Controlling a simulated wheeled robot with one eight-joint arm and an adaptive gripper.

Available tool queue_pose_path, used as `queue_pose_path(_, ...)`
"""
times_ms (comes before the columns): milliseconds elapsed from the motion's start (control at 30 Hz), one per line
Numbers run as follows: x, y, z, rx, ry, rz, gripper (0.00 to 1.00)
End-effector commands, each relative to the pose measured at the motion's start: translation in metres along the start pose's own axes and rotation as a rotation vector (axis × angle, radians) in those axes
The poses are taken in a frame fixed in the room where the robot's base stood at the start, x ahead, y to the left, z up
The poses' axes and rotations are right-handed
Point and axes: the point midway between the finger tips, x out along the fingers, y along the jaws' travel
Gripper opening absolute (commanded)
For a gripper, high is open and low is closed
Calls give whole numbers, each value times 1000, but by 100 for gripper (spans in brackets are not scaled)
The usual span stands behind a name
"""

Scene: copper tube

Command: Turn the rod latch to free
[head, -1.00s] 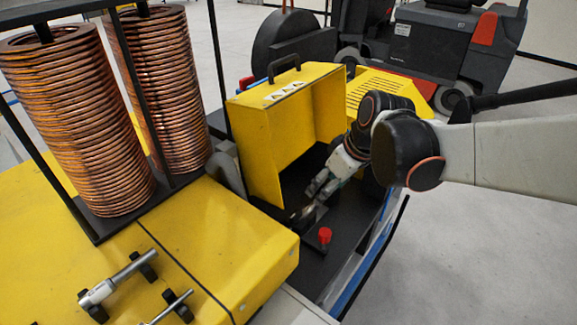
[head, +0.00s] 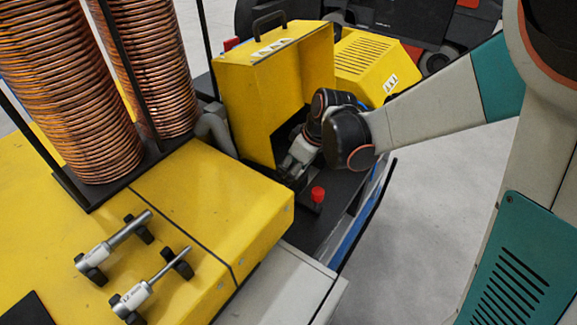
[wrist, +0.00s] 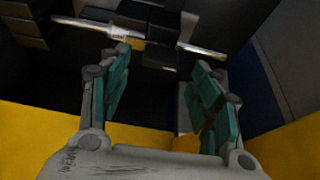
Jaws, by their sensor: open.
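In the wrist view a thin silvery rod (wrist: 207,48) runs across the top, through black blocks (wrist: 160,52) on a dark surface. I take it for the rod latch; its turned state is unclear. My gripper (wrist: 160,66) is open, with its teal-padded fingers apart and nothing between them. The fingers point toward the rod, with the middle block showing between and beyond the tips; I cannot tell whether they touch. In the head view my gripper (head: 293,170) reaches into the dark recess beneath the raised yellow cover (head: 245,105). The rod there is hidden or too small to tell.
A red knob (head: 317,194) stands on the black deck close to my gripper. Copper tube coils (head: 65,90) stand at left. Two silvery tools (head: 128,228) rest in black holders on the yellow housing (head: 190,190). Open floor (head: 420,210) lies right.

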Motion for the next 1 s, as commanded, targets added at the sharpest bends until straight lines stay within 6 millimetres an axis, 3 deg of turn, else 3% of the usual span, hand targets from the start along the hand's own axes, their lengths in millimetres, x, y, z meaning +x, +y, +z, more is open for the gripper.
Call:
queue_pose_path(200,25,0,0,-1,0,0,57)
queue_pose_path(567,30,0,0,0,0,0,57)
queue_pose_path(600,30,0,0,0,0,0,55)
queue_pose_path(800,30,0,0,0,-1,0,13)
queue_pose_path(1000,30,0,0,4,-1,2,13)
